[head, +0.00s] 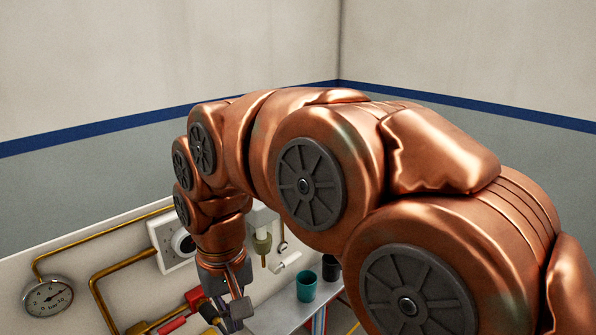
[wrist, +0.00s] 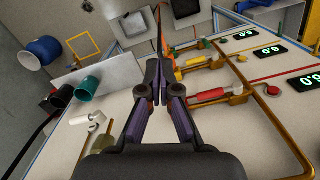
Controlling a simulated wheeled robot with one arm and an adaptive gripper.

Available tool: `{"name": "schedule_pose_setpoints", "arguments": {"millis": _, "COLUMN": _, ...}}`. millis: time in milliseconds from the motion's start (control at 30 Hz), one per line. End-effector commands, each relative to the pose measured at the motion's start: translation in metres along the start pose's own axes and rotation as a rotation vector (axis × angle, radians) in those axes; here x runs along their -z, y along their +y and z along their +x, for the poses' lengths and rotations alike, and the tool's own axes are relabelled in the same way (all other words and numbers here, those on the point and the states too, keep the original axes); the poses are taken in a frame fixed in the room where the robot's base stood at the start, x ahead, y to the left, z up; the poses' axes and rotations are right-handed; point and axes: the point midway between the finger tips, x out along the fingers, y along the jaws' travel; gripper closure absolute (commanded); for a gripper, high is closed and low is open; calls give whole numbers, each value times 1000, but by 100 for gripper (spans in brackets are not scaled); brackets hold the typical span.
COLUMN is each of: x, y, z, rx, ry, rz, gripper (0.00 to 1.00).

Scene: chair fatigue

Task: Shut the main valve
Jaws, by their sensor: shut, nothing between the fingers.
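A valve with a red lever (wrist: 208,96) sits on a brass pipe, right of my fingers in the wrist view. Beyond it are valves with a yellow lever (wrist: 190,64) and a green lever (wrist: 188,48). No label shows which one is the main valve. In the head view a red lever (head: 173,325) shows at the bottom, left of my gripper. My gripper (head: 240,305) points down at the panel, its fingers together and empty. It also shows in the wrist view (wrist: 157,72). I cannot tell whether it touches anything; my arm hides the panel's right part.
A pressure gauge (head: 47,298) and a white dial box (head: 176,243) are on the panel, with brass pipes between. A teal cup (head: 306,286) and a black cup (head: 330,268) stand right of my gripper.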

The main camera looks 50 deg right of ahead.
Motion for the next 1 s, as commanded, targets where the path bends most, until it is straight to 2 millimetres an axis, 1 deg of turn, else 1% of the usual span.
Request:
{"name": "schedule_pose_setpoints", "arguments": {"millis": 33, "x": 16, "y": 4, "z": -22, "rx": 9, "ry": 15, "rz": 49, "gripper": 100}}
{"name": "schedule_pose_setpoints", "arguments": {"millis": 167, "x": 52, "y": 18, "z": -61, "rx": 29, "ry": 46, "rz": 184, "gripper": 100}}
{"name": "schedule_pose_setpoints", "arguments": {"millis": 200, "x": 62, "y": 25, "z": -74, "rx": 36, "ry": 56, "rz": 228, "gripper": 100}}
{"name": "schedule_pose_setpoints", "arguments": {"millis": 267, "x": 77, "y": 34, "z": -91, "rx": 48, "ry": 68, "rz": 296, "gripper": 100}}
{"name": "schedule_pose_setpoints", "arguments": {"millis": 300, "x": 88, "y": 42, "z": -103, "rx": 55, "ry": 80, "rz": 343, "gripper": 100}}
{"name": "schedule_pose_setpoints", "arguments": {"millis": 367, "x": 101, "y": 54, "z": -119, "rx": 65, "ry": 90, "rz": 415, "gripper": 100}}
{"name": "schedule_pose_setpoints", "arguments": {"millis": 400, "x": 109, "y": 64, "z": -130, "rx": 74, "ry": 99, "rz": 465, "gripper": 100}}
{"name": "schedule_pose_setpoints", "arguments": {"millis": 500, "x": 130, "y": 89, "z": -156, "rx": 95, "ry": 118, "rz": 593, "gripper": 100}}
{"name": "schedule_pose_setpoints", "arguments": {"millis": 567, "x": 139, "y": 106, "z": -171, "rx": 108, "ry": 127, "rz": 672, "gripper": 100}}
{"name": "schedule_pose_setpoints", "arguments": {"millis": 633, "x": 150, "y": 127, "z": -186, "rx": 121, "ry": 138, "rz": 768, "gripper": 100}}
{"name": "schedule_pose_setpoints", "arguments": {"millis": 733, "x": 161, "y": 159, "z": -207, "rx": 145, "ry": 151, "rz": 907, "gripper": 100}}
{"name": "schedule_pose_setpoints", "arguments": {"millis": 800, "x": 167, "y": 180, "z": -218, "rx": 157, "ry": 159, "rz": 999, "gripper": 100}}
{"name": "schedule_pose_setpoints", "arguments": {"millis": 900, "x": 170, "y": 206, "z": -231, "rx": 175, "ry": 166, "rz": 1112, "gripper": 100}}
{"name": "schedule_pose_setpoints", "arguments": {"millis": 1000, "x": 172, "y": 226, "z": -239, "rx": 187, "ry": 171, "rz": 1196, "gripper": 100}}
